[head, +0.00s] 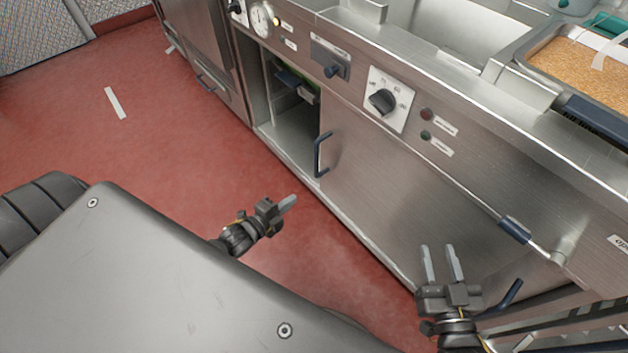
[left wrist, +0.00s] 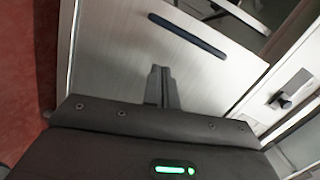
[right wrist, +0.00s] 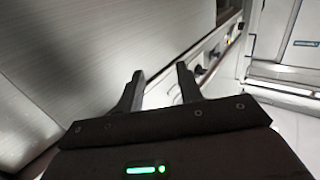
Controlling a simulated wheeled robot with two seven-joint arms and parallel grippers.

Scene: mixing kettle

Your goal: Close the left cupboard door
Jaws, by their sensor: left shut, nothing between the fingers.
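The cupboard opening (head: 290,135) under the counter is partly uncovered, with a dark fitting inside. A steel door (head: 345,165) stands at its right side, with a dark upright handle (head: 321,155) near its left edge. I cannot tell its exact angle. My left gripper (head: 290,203) is shut and empty, in front of the door and apart from the handle in the head view. In the left wrist view its fingers (left wrist: 160,75) point at a steel panel (left wrist: 120,45) with a dark handle (left wrist: 187,36). My right gripper (head: 440,250) is open and empty before the steel front further right.
A knob panel (head: 388,100) and a gauge (head: 262,18) are on the counter front above. A bar with a dark grip (head: 514,230) runs along the front at right. A tray of grainy brown food (head: 575,65) sits on top. Red floor (head: 130,150) is clear at left.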

